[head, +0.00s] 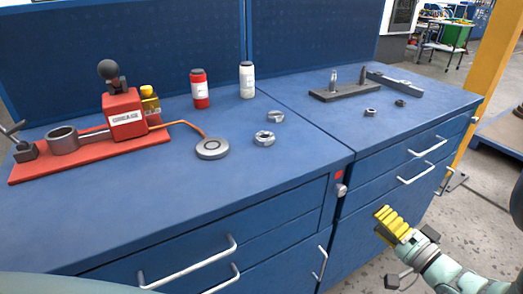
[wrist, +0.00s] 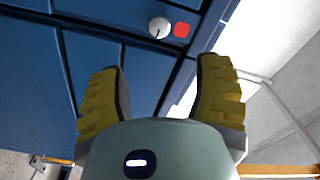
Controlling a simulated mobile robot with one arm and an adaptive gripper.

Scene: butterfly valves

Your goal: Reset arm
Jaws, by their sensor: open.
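My gripper (head: 392,228) has yellow ribbed fingers and is at the lower right of the head view, in front of the blue bench's drawer fronts. In the wrist view my gripper (wrist: 160,100) has its two yellow fingers spread apart with nothing between them. Beyond the fingers lie the blue cabinet front (wrist: 85,75), a round lock knob (wrist: 159,27) and a red square (wrist: 181,30). In the head view the lock knob (head: 341,190) is on the bench front, left of and above my gripper.
The blue bench top (head: 240,185) holds a red device (head: 125,118), a red bottle (head: 199,90), a white bottle (head: 247,80), a grey disc (head: 212,149), several metal nuts (head: 264,138) and a dark plate (head: 345,92). Drawer handles (head: 187,264) stick out. A yellow post (head: 492,75) stands right.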

